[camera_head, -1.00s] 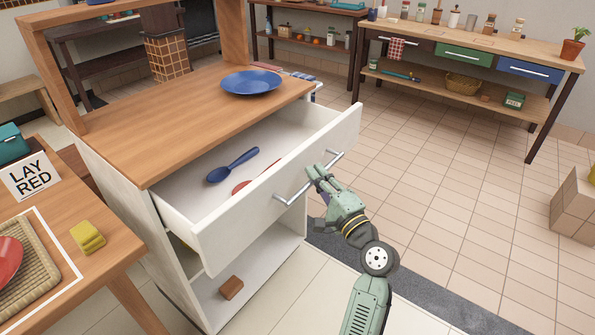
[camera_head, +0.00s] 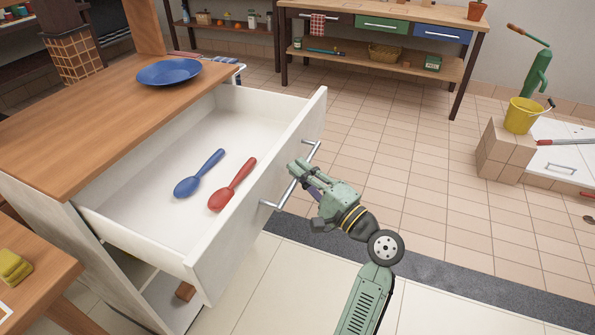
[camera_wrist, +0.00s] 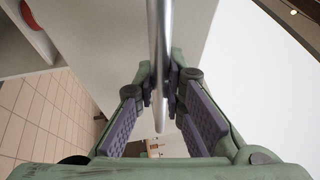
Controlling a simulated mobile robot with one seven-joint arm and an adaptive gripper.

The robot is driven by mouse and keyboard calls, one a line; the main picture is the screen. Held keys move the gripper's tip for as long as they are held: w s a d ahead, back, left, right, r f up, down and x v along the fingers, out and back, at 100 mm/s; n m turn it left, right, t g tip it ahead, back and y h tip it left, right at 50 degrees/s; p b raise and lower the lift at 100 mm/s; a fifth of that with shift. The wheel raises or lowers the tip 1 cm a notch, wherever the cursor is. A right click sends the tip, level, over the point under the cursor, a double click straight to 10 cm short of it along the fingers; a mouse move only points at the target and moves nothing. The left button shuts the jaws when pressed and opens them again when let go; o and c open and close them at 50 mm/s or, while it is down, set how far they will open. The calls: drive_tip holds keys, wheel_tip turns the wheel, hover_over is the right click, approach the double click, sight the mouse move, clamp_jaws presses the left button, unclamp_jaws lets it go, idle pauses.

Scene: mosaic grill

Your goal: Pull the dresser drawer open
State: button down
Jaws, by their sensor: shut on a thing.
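The white dresser drawer (camera_head: 250,215) stands well out from the dresser (camera_head: 60,205), which has a wooden top. A blue spoon (camera_head: 200,174) and a red spoon (camera_head: 232,185) lie inside it. The metal bar handle (camera_head: 283,196) runs along the drawer's front. My gripper (camera_head: 297,172) is at the middle of this handle, shut on it. In the wrist view the handle (camera_wrist: 159,60) passes between the purple-padded fingers (camera_wrist: 160,92). Part of the handle is hidden behind the fingers in the head view.
A blue plate (camera_head: 169,72) sits on the dresser top. A table corner with a yellow sponge (camera_head: 14,267) is at the lower left. A workbench (camera_head: 385,55) stands at the back. The tiled floor to the right is open, up to a block with a yellow bucket (camera_head: 523,115).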

drive_tip(key=c, duration=1.7)
unclamp_jaws()
drive_tip(key=shift+o, duration=0.2)
drive_tip(key=v, duration=1.2)
drive_tip(key=shift+f, duration=0.15)
